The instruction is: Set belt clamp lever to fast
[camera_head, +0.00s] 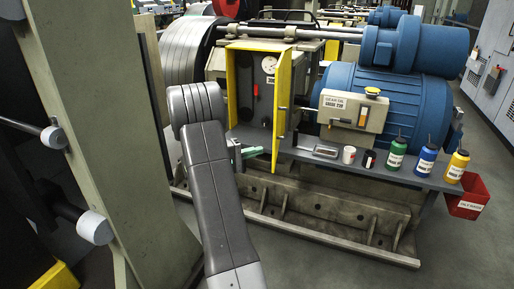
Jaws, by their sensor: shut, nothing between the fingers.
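An open cabinet (249,68) with a yellow frame and a yellow door stands at the centre. Inside it are a round white gauge (269,65) and a small lever with a red handle (256,90); I cannot read whether this is the belt clamp lever or its setting. My grey arm rises from the bottom and bends left of the cabinet. My gripper (251,153) seems to be the grey part with green tips beside the arm, low in front of the cabinet. It looks shut and empty, apart from the lever. Most of it is hidden behind my arm.
The yellow door (283,97) stands open towards me. A grey shelf (405,176) holds a white cup (348,155) and green, blue and yellow bottles. A red bin (468,197) hangs at its right end. A thick column (105,120) blocks the left. Floor is free at the lower right.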

